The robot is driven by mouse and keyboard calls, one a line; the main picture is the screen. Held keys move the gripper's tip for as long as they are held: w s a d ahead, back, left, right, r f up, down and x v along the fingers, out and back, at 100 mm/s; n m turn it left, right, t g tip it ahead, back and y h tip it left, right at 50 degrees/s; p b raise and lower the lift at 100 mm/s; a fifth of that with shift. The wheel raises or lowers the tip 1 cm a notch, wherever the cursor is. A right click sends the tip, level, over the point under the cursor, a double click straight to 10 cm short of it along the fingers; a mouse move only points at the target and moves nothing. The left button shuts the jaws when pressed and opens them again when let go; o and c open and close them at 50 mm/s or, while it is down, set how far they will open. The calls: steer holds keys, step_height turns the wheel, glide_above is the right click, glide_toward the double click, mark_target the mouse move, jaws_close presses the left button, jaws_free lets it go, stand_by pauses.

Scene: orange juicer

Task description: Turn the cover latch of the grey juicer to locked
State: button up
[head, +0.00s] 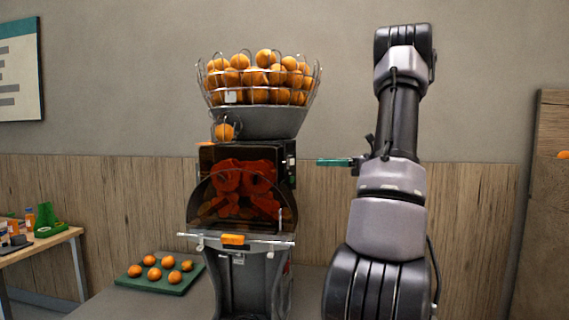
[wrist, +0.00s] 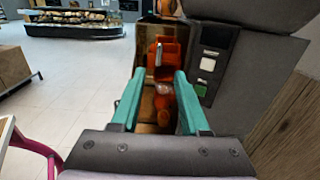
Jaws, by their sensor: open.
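The grey juicer (head: 250,290) stands in the middle of the head view, with a clear, dark-tinted curved cover (head: 240,205) over its red-orange squeezing parts (head: 243,178). An orange piece (head: 233,239) sits at the cover's lower front edge, and a small pale upright piece (head: 281,215) shows at its right. I cannot tell which is the latch or its position. My gripper (head: 320,162) is right of the juicer's upper body, apart from it, pointing left. In the wrist view its teal fingers (wrist: 160,78) are open and empty, with the juicer's side panel (wrist: 215,65) beyond.
A wire basket (head: 258,95) full of oranges tops the juicer. A green tray (head: 160,280) with several oranges lies on the counter at left. A side table (head: 45,243) with small items stands further left. A wooden panel (head: 541,200) stands at far right.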

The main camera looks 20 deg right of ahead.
mark_target(285, 163)
steer(key=x, duration=1)
steer(key=shift+w+a, duration=0.2)
steer(key=shift+a, duration=0.05)
jaws_close()
